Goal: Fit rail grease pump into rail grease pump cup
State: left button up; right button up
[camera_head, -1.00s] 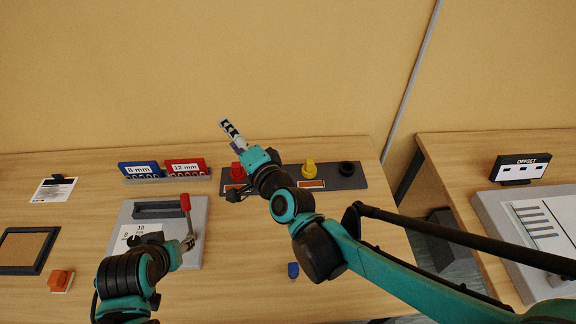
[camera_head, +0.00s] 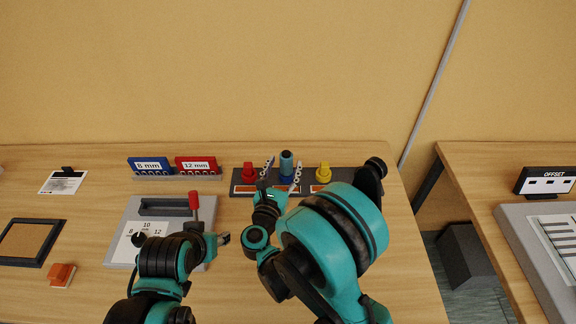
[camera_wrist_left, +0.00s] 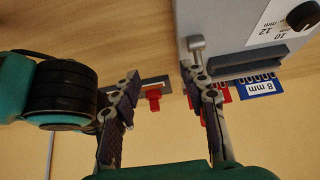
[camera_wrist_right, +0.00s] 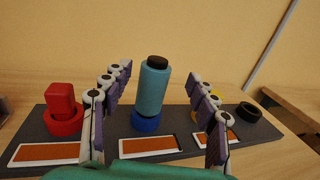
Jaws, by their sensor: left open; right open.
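A teal cylinder with a dark cap (camera_wrist_right: 152,88), which I take as the rail grease pump, stands upright in a blue ring cup (camera_wrist_right: 146,123) on a dark rack. It also shows in the head view (camera_head: 286,164). My right gripper (camera_wrist_right: 158,105) is open, its fingers on either side of the cylinder with visible gaps. The head view also shows this gripper (camera_head: 281,173) at the rack. My left gripper (camera_head: 222,239) is open and empty beside the grey lever device; its spread fingers show in the left wrist view (camera_wrist_left: 160,95).
The rack (camera_head: 240,174) also holds a red piece (camera_wrist_right: 62,103) in a red cup, a yellow piece (camera_head: 323,172) and a black ring (camera_wrist_right: 249,112). Blue and red marked holders (camera_head: 150,165) sit left of the rack.

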aim_at(285, 156)
jog(key=x, duration=0.2)
jog(key=b+x, duration=0.1)
jog(key=x, duration=0.1)
jog(key=shift+a+f, duration=0.15)
jog(key=shift+a, duration=0.05)
jog(key=shift+w+d, duration=0.1)
jog(key=shift+w, duration=0.2)
grip_shut()
jog(key=shift+r, duration=0.65)
jog(key=r+p, duration=0.1)
jog(key=r, duration=0.1)
jog(key=d+r+p, duration=0.1)
jog(key=r, duration=0.1)
jog(key=shift+s+p, duration=0.25)
jog(key=shift+p, duration=0.05)
jog(key=s+d+r+p, duration=0.3)
jog(key=s+d+r, duration=0.25)
jog(key=d, duration=0.25)
jog(key=w+d+f+m+g+h, duration=0.1)
jog(key=w+d+m+g+h, duration=0.1)
jog(key=d, duration=0.6)
jog(key=w+d+f+m+g+h, duration=0.1)
jog(key=w+d+m+g+h, duration=0.1)
jog(key=w+d+m+h, duration=0.2)
jog(key=d+h, duration=0.2)
jog(key=d, duration=0.2)
jog(key=shift+g, duration=0.3)
